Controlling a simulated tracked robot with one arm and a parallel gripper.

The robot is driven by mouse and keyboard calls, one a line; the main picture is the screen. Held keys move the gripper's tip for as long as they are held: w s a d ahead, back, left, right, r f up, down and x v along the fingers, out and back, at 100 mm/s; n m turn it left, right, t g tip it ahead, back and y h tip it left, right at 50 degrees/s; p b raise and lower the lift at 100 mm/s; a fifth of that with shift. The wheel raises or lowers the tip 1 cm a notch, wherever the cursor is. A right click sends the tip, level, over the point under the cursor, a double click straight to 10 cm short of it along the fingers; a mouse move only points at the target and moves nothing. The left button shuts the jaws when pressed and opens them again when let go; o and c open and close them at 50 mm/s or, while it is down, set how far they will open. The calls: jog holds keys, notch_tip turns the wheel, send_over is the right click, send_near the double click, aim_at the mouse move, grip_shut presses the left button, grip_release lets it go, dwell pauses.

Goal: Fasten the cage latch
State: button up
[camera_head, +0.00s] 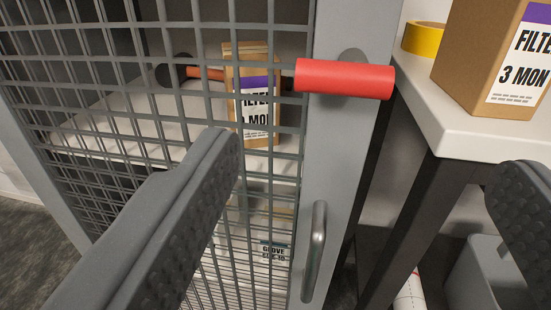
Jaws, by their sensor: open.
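The cage (165,22) has a grey mesh door with a solid grey frame post on its right. A red cylindrical latch handle (345,79) sits level across the upper part of that post, on a round grey mount. Below it on the post is a grey vertical pull handle (315,250). My gripper (365,165) is open and empty, its left finger in front of the mesh and its right finger at the right edge. The red handle lies beyond and above the gap between the fingers. How the latch meets the cage frame is hidden.
Inside the cage, a filter box (253,95) stands on a white shelf (120,115). To the right, a white table (480,135) holds another filter box (490,60) and a yellow tape roll (423,38). A grey bin (478,275) stands below the table.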

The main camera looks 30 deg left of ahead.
aim_at(351, 82)
jog(key=x, duration=0.4)
jog(key=b+x, duration=0.1)
jog(key=x, duration=0.3)
jog(key=f+x, duration=0.1)
jog(key=x, duration=0.3)
jog(key=shift+w+a+b, duration=0.2)
jog(key=shift+a+b, duration=0.05)
jog(key=shift+b, duration=0.15)
jog(key=shift+w+a+r, duration=0.15)
jog(key=shift+w+r, duration=0.05)
jog(key=shift+w, duration=0.3)
jog(key=c, duration=1)
jog(key=shift+o, duration=0.2)
jog(key=shift+d, duration=0.25)
jog(key=shift+a+r, duration=0.1)
